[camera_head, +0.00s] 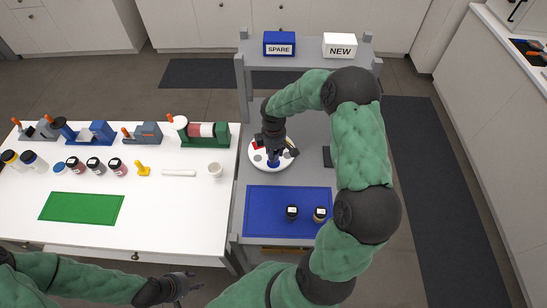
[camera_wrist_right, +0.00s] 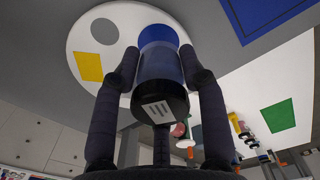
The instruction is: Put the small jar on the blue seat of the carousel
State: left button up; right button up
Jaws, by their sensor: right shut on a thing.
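The carousel (camera_head: 256,162) is a white disc on the grey stand, with coloured seats; a yellow seat (camera_wrist_right: 89,66) and a grey seat (camera_wrist_right: 105,31) show in the wrist view. My right gripper (camera_head: 272,150) is over the disc, shut on the small jar (camera_wrist_right: 160,66), which has a dark cap with a white label and a blue body. A brighter blue patch (camera_wrist_right: 158,34), apparently the blue seat, lies directly behind the jar's far end. I cannot tell whether the jar touches it. My left gripper (camera_head: 182,287) is low at the front, away from the carousel; its fingers are unclear.
A blue mat (camera_head: 265,223) in front of the carousel bears two dark-capped jars (camera_head: 292,212). SPARE (camera_head: 279,44) and NEW (camera_head: 340,45) boxes stand on the back shelf. The white table (camera_head: 180,220) at left holds several jars, coloured fixtures and a green mat (camera_head: 81,207).

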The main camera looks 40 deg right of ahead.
jog(key=shift+w+f, duration=0.15)
jog(key=shift+f, duration=1.6)
jog(key=shift+f, duration=0.15)
jog(key=o, duration=1.2)
jog(key=shift+c, duration=0.2)
notch_tip(320, 180, up, 12)
jog(key=shift+r, duration=0.2)
